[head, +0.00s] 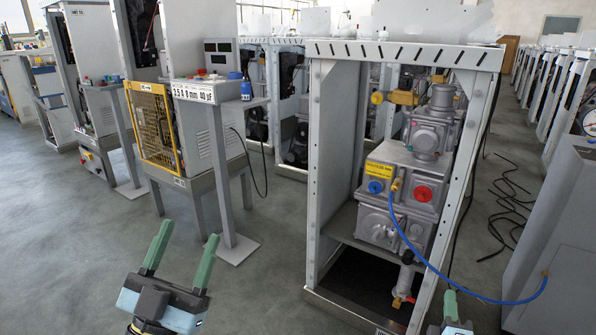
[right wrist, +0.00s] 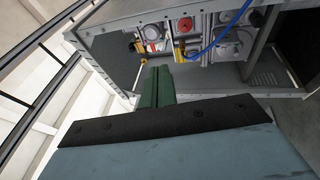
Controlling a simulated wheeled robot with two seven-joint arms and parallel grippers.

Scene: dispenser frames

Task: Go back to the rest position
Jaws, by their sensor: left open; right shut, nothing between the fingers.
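My left gripper (head: 182,262) is at the lower left of the head view, its two green fingers apart and empty, above the bare floor. My right gripper (head: 450,305) shows only partly at the bottom edge of the head view, in front of the dispenser frame's right post. In the right wrist view its green fingers (right wrist: 158,87) are together with nothing between them. They point toward the open dispenser frame, apart from it as far as I can tell.
The dispenser frame (head: 403,50) holds a grey pump unit (head: 408,180) with red and blue caps. A blue hose (head: 440,272) loops from it to a grey cabinet (head: 562,255) at right. A yellow-guarded machine (head: 153,125) stands at left. Floor (head: 255,290) between is clear.

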